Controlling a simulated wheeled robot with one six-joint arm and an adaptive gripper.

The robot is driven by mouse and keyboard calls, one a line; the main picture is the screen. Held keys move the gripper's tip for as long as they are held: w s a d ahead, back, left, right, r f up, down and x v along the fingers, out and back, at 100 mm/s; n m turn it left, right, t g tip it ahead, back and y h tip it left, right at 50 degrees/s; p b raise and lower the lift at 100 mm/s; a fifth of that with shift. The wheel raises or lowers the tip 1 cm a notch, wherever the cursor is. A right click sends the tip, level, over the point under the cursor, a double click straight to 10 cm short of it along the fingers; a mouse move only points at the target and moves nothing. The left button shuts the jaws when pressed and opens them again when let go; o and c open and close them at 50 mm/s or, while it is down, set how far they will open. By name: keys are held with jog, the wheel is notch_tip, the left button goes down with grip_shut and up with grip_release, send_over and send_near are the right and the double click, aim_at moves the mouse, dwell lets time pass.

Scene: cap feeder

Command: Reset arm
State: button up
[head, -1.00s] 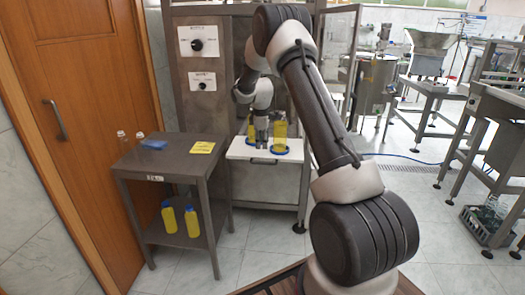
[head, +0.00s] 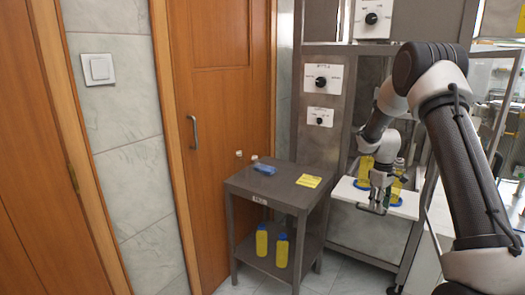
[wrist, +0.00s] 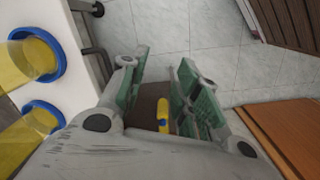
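My gripper (head: 375,202) hangs at the front edge of the white tray (head: 408,207), in front of two yellow-filled containers (head: 366,168). In the wrist view its two green-padded fingers (wrist: 160,88) stand apart with nothing held between them. The containers sit in blue rings at the left of the wrist view, beside the gripper and apart from its fingers. One yellow container (wrist: 25,62) shows near the top left and another (wrist: 30,140) below it. My arm partly hides the containers in the head view.
A dark side table (head: 243,181) stands left of the tray, with a blue item (head: 265,169) and a yellow card (head: 309,181) on top. Two yellow bottles (head: 262,241) stand on its lower shelf. A wooden door (head: 222,110) is behind. Floor is clear in front of the tray.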

jog(key=s+a+r+m+t, duration=0.1)
jog(key=s+a+r+m, duration=0.1)
jog(key=s+r, duration=0.6)
jog(key=s+a+r+m+t, duration=0.2)
jog(key=s+r, duration=0.7)
jog(key=s, duration=0.8)
jog(key=s+a+r+m+t+y, duration=0.1)
jog(key=s+a+r, duration=0.3)
jog(key=s+r, duration=0.5)
jog(key=shift+s+a+m+t, duration=0.4)
jog(key=shift+s+m, duration=0.3)
jog(key=shift+s, duration=1.55)
